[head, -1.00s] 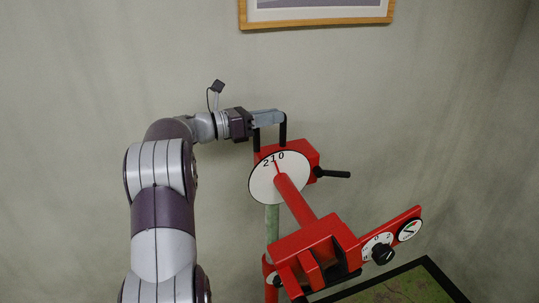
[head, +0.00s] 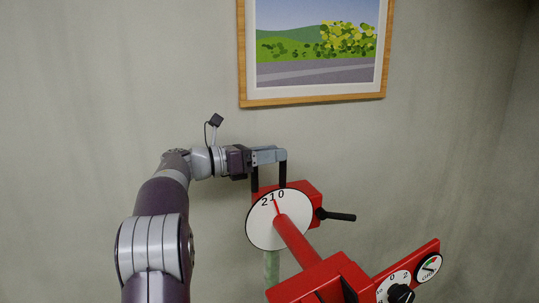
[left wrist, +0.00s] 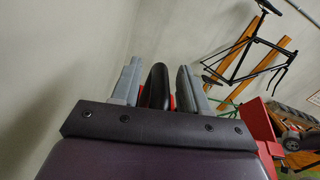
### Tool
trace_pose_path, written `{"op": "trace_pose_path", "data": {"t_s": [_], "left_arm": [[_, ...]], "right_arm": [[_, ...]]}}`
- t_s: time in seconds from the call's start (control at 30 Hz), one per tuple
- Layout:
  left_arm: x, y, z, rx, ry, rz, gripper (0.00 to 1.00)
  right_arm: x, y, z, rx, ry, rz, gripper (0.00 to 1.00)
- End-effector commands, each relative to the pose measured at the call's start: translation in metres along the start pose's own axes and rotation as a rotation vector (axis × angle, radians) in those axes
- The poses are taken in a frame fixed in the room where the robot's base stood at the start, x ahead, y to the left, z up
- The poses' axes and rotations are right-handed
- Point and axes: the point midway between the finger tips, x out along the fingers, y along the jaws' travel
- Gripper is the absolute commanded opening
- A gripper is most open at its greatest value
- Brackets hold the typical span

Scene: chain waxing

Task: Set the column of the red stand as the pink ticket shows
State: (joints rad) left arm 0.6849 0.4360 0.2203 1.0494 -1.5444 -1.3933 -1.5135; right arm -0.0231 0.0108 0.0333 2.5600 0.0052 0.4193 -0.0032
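The red stand's head (head: 305,196) carries a white dial (head: 262,232) marked 2, 1, 0, with a red pointer near the 1. The greenish column (head: 271,268) shows briefly below the dial. A black carrying handle (head: 283,174) rises from the top of the head. My left gripper (head: 268,156) is on this handle; the left wrist view shows the black handle (left wrist: 155,88) between its two grey fingers. A black lever (head: 337,216) sticks out to the right of the head. The column's lower part is below the head view. No pink ticket and no right gripper are seen.
The stand's red arm (head: 298,240) runs toward me to a red clamp (head: 318,284), with a black knob (head: 400,294) and small gauge (head: 428,268) to its right. A framed picture (head: 243,60) hangs behind. The left wrist view shows a black bicycle frame (left wrist: 245,60).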

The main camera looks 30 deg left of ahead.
Motion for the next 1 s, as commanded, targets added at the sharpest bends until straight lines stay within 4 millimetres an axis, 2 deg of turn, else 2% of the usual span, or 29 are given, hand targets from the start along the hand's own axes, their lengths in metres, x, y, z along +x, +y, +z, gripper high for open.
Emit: {"op": "trace_pose_path", "data": {"t_s": [0.13, 0.23, 0.4, 0.5, 0.63, 0.8, 1.0], "left_arm": [[-0.002, 0.001, -0.002, -0.001, 0.001, 0.001, 0.44], [-0.014, 0.002, -0.005, 0.0, 0.0, 0.003, 0.44], [-0.059, 0.003, -0.008, 0.003, 0.001, 0.006, 0.44], [-0.086, 0.003, -0.007, 0.002, 0.001, 0.005, 0.44], [-0.111, 0.002, -0.004, 0.001, 0.001, 0.003, 0.44], [-0.125, 0.0, -0.001, 0.0, 0.001, 0.0, 0.44], [-0.126, 0.0, 0.0, 0.0, 0.001, -0.001, 0.44]], "right_arm": [[0.002, 0.0, 0.0, 0.0, 0.0, 0.0, 0.43], [0.011, 0.0, 0.001, 0.0, 0.0, 0.0, 0.43], [0.035, 0.0, 0.004, 0.0, 0.0, 0.0, 0.43], [0.045, 0.0, 0.005, 0.0, 0.0, 0.0, 0.43], [0.052, 0.0, 0.006, 0.0, 0.0, 0.0, 0.43], [0.054, 0.0, 0.006, 0.0, 0.0, 0.0, 0.43], [0.053, 0.0, 0.006, 0.0, 0.0, 0.0, 0.43]]}}
